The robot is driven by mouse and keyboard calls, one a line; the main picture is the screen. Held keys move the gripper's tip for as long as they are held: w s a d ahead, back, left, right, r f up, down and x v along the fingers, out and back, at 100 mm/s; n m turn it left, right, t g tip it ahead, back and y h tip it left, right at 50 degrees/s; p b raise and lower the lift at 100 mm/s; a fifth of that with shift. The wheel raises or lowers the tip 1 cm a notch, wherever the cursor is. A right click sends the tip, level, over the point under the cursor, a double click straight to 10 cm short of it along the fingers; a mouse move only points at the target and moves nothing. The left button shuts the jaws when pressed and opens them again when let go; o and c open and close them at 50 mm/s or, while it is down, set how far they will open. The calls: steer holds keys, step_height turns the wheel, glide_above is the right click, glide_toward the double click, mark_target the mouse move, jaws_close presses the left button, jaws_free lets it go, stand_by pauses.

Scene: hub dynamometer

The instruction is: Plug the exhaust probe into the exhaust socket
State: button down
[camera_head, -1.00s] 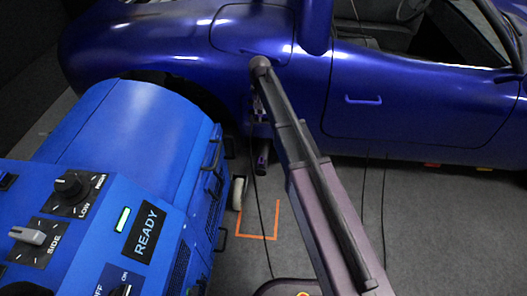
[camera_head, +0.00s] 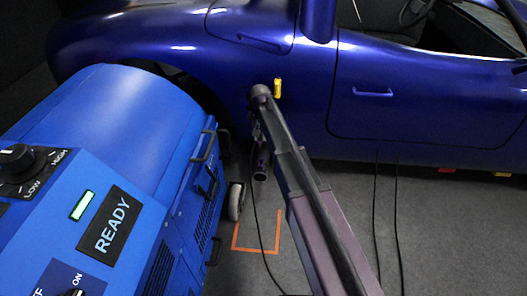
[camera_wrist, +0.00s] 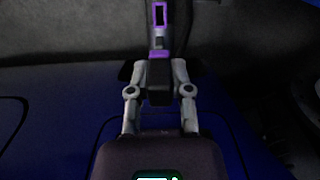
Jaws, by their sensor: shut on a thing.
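In the wrist view my gripper (camera_wrist: 159,92) is shut, its two grey fingers closing on a dark block (camera_wrist: 158,72), which I take to be part of the exhaust probe. A grey and purple piece with a dark slot (camera_wrist: 160,14) shows just beyond the fingertips; I cannot tell whether it belongs to the probe. In the head view my arm reaches toward the lower side of the blue car (camera_head: 420,115). A dark cylinder (camera_head: 261,166) hangs at the arm's far end, and a thin black cable drops from there. I cannot make out the exhaust socket.
A blue machine (camera_head: 130,130) with a READY panel (camera_head: 110,225) stands close on the left. Its wheel (camera_head: 236,201) is near an orange floor marking (camera_head: 257,249). A small yellow piece (camera_head: 278,88) shows beside my arm. Two cables (camera_head: 397,220) hang right of it; grey floor lies around.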

mark_target(260, 142)
steer(key=shift+f+b, duration=1.15)
steer(key=shift+f, duration=0.55)
steer(key=shift+f, duration=0.2)
steer(key=shift+f+b, duration=2.55)
steer(key=shift+b, duration=0.15)
steer(key=shift+f+b, duration=1.4)
steer(key=shift+c, duration=2.3)
jaws_free()
steer(key=shift+s, duration=0.2)
